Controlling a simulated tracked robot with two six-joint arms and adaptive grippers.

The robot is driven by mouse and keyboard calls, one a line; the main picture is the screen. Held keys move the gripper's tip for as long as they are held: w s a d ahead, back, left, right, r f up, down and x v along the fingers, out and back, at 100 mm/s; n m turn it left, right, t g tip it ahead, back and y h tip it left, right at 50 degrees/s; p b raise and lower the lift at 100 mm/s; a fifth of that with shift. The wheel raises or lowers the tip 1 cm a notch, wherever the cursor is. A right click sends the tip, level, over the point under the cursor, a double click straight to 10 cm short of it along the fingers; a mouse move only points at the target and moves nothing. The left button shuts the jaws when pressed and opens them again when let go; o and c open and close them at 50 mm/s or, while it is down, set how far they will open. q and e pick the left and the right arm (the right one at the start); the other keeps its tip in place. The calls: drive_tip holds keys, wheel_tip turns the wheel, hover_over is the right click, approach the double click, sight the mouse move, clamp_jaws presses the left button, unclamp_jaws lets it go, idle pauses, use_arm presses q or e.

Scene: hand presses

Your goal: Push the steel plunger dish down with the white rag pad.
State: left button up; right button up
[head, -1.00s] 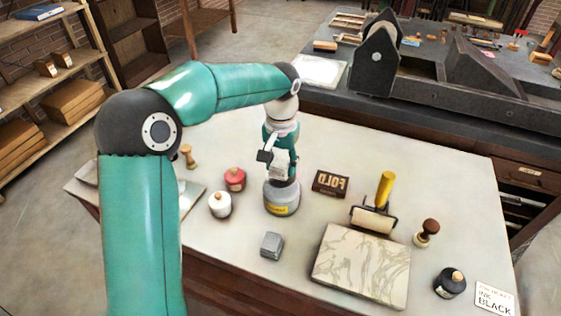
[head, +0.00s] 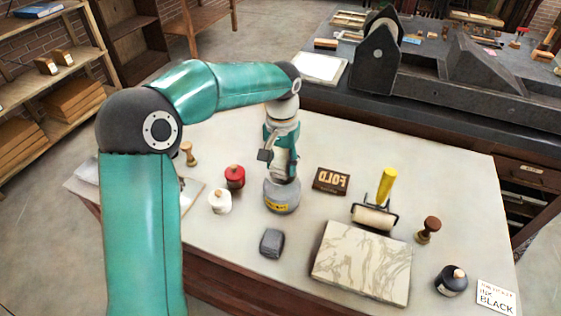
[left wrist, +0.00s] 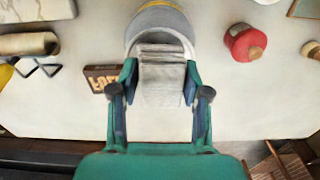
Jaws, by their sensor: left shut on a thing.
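My left gripper (head: 282,165) is shut on the white rag pad (left wrist: 160,75), which sits between its fingers in the left wrist view. In the head view the pad is mostly hidden by the gripper. The gripper points down right above the steel plunger can (head: 281,196), a round grey body with a yellow label. Its rounded top also shows in the left wrist view (left wrist: 160,18), partly covered by the pad. I cannot tell whether the pad touches the dish. My right gripper is not in view.
A roller (head: 375,215) and marbled slab (head: 361,262) lie further right.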

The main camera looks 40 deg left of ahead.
sight(282, 161)
use_arm(q)
drive_tip(key=shift+f+b, duration=0.65)
drive_tip(key=shift+f, duration=0.4)
idle(0.6)
drive_tip(key=shift+s+f, duration=0.1)
idle(0.8)
drive_tip(key=shift+r+p, duration=3.1)
drive_tip(key=shift+r, duration=0.5)
